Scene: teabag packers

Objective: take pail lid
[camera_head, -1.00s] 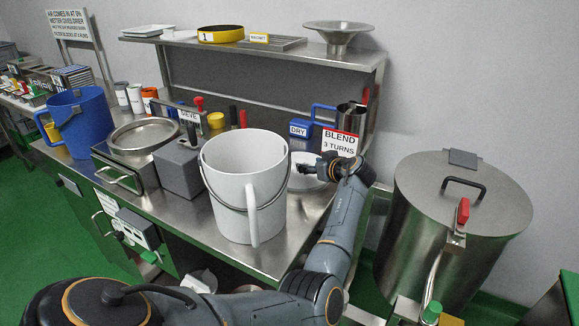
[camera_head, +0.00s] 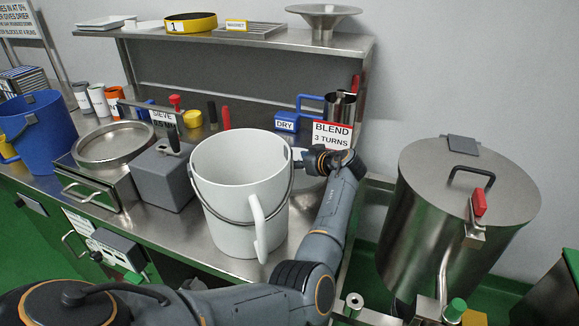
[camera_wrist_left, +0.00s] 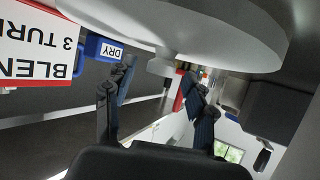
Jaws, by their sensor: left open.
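The white pail (camera_head: 238,185) stands open on the steel bench, its bail and side handle facing me. The pail lid is a pale round disc with a small knob; it fills the top of the left wrist view (camera_wrist_left: 225,22), which is upside down. In the head view the lid lies behind the pail, mostly hidden by the pail and my arm. My left gripper (camera_head: 308,158) is over the lid, just right of the pail's rim. In the wrist view its fingers (camera_wrist_left: 157,77) are apart, with the knob between or just beyond the tips. My right gripper is not in view.
A BLEND sign (camera_head: 332,134) and blue DRY scoop (camera_head: 286,122) stand just behind the gripper. A grey box (camera_head: 160,178), sieve (camera_head: 114,143) and blue pail (camera_head: 42,130) are to the left. A steel drum (camera_head: 455,225) stands right of the bench. A shelf (camera_head: 270,40) runs above.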

